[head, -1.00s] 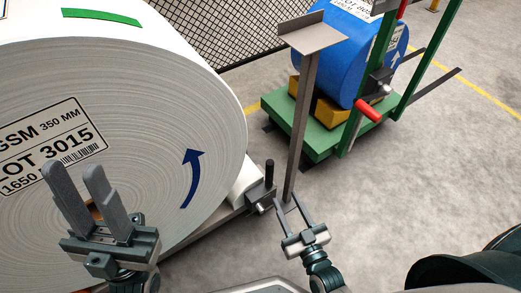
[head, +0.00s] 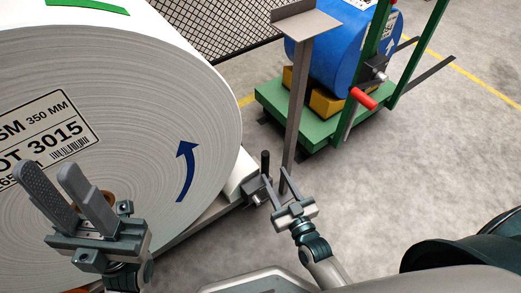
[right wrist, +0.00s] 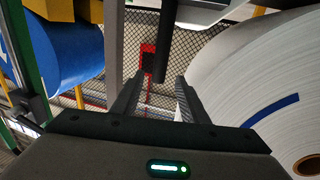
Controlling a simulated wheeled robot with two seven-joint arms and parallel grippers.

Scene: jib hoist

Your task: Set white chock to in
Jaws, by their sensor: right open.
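The white chock (head: 240,174) sits against the lower right side of the large white roll (head: 150,130). A dark block with an upright black handle (head: 265,163) is at its outer end. My right gripper (head: 276,178) is open, its two fingers beside this handle. In the right wrist view the dark handle (right wrist: 157,75) hangs in line with the gap between the fingers (right wrist: 155,95). I cannot tell whether they touch it. My left gripper (head: 48,172) is open and empty in front of the roll's face.
A grey post with a flat top plate (head: 308,25) stands just behind my right gripper. A green cart (head: 300,112) carries a blue roll (head: 340,50) and a red-gripped crank (head: 363,98). Mesh fencing (head: 215,30) is behind. The floor at right is clear.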

